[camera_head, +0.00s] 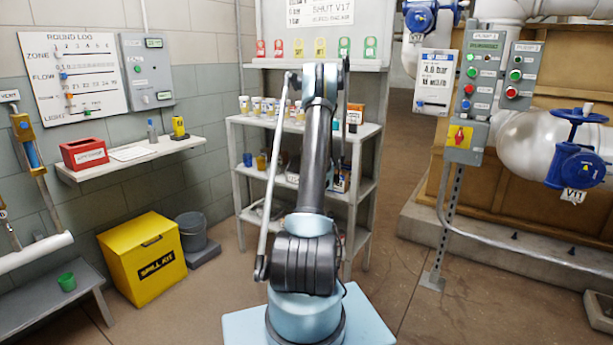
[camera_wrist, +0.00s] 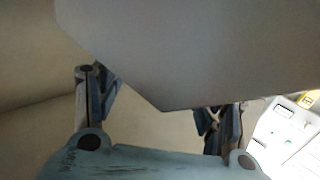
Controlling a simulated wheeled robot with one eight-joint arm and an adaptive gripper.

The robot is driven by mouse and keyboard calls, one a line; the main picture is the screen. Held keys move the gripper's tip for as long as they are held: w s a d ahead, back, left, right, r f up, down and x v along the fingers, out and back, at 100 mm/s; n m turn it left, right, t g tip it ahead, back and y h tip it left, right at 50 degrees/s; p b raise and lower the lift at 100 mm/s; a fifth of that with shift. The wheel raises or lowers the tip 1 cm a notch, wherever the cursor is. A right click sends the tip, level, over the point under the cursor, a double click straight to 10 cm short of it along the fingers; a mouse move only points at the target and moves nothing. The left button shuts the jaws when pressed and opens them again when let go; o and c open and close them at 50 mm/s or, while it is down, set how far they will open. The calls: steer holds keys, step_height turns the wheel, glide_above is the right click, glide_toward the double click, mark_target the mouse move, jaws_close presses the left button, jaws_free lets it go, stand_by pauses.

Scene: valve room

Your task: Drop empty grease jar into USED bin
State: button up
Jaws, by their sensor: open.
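In the wrist view my gripper (camera_wrist: 158,112) has its fingers apart with nothing between them. In the head view my arm stands before the shelf rack and hides my gripper. Several small pale jars (camera_head: 257,106) with yellowish labels stand on the rack's upper shelf. I cannot tell which one, if any, is the empty grease jar. No bin with a readable USED label shows. A grey bucket (camera_head: 191,232) stands on the floor left of the rack, its contents not visible.
The grey rack (camera_head: 364,130) stands behind my arm. A yellow spill kit box (camera_head: 146,257) and a low bench (camera_head: 52,303) with a green cup (camera_head: 67,281) are left. A control post (camera_head: 446,225) and pipework are right. A large plain grey surface (camera_wrist: 190,45) fills the upper wrist view.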

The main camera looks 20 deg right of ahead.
steer(key=s, duration=1)
steer(key=shift+s+a, duration=0.3)
steer(key=shift+a, duration=0.15)
steer(key=shift+a, duration=0.1)
steer(key=s+a+r+n+g+y, duration=0.15)
steer(key=a+r, duration=0.25)
steer(key=a, duration=0.4)
steer(key=s+a+r+n+g+y, duration=0.1)
steer(key=s+a+r+y, duration=0.25)
steer(key=a, duration=0.45)
steer(key=s+a+r+n+g+y, duration=0.1)
steer(key=s+a+g, duration=0.1)
steer(key=s+a, duration=0.4)
steer(key=s+a+r+g+y, duration=0.1)
steer(key=s+a+r+g, duration=0.15)
steer(key=s+a, duration=0.3)
steer(key=s+a+f+g+h, duration=0.15)
steer(key=s+a, duration=0.25)
steer(key=s, duration=0.5)
steer(key=s+a+f+g, duration=0.3)
steer(key=s, duration=0.7)
steer(key=s+d+f+m+g+h, duration=0.1)
steer(key=s+d+f+g+h, duration=0.1)
steer(key=s, duration=0.8)
steer(key=s+d+f+m+g+h, duration=0.1)
steer(key=s+f, duration=0.4)
steer(key=s, duration=0.5)
steer(key=shift+s+d+f+g+h, duration=0.2)
steer(key=shift+d+g+h, duration=0.2)
steer(key=shift+g, duration=0.25)
